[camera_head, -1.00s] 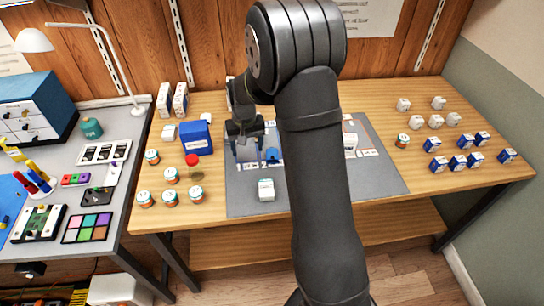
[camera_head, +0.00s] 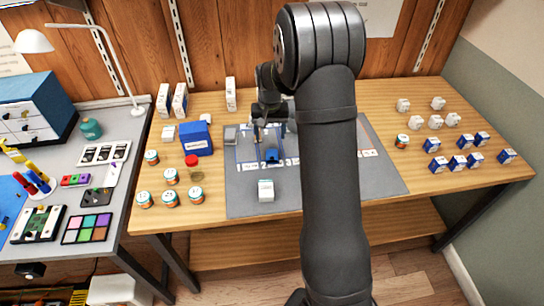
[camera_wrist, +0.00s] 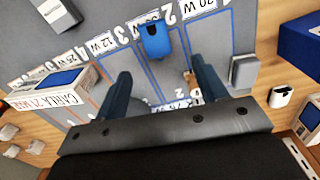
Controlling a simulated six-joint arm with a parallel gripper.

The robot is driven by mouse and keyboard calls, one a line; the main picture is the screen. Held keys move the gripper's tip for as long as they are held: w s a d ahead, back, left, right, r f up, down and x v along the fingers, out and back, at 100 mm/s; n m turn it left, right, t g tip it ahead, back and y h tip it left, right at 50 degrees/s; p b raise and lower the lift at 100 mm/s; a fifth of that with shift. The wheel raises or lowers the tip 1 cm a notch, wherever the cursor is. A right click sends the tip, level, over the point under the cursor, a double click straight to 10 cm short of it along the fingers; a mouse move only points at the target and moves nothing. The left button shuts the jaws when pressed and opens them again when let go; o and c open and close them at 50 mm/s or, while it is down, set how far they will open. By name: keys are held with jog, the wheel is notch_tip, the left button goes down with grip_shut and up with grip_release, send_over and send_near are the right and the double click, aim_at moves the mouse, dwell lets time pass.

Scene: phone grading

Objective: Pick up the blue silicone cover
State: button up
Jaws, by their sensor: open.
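My gripper (camera_head: 269,125) is over the mat, behind the cover in the head view. In the wrist view my gripper (camera_wrist: 160,78) has its two dark fingers wide apart with nothing between them. The cover is beyond the fingertips, apart from both.
A white box with a blue top (camera_wrist: 58,88) is beside the left finger. A blue box (camera_head: 196,138) and several jars stand left; small boxes are right.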

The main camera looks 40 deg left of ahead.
aim_at(272, 154)
notch_tip(272, 154, down, 4)
jog(key=shift+r, duration=0.2)
jog(key=shift+d+f, duration=0.2)
jog(key=shift+f, duration=1.2)
jog(key=shift+d+f, duration=0.2)
jog(key=shift+f, duration=1.15)
jog(key=shift+c, duration=0.3)
jog(key=c, duration=1)
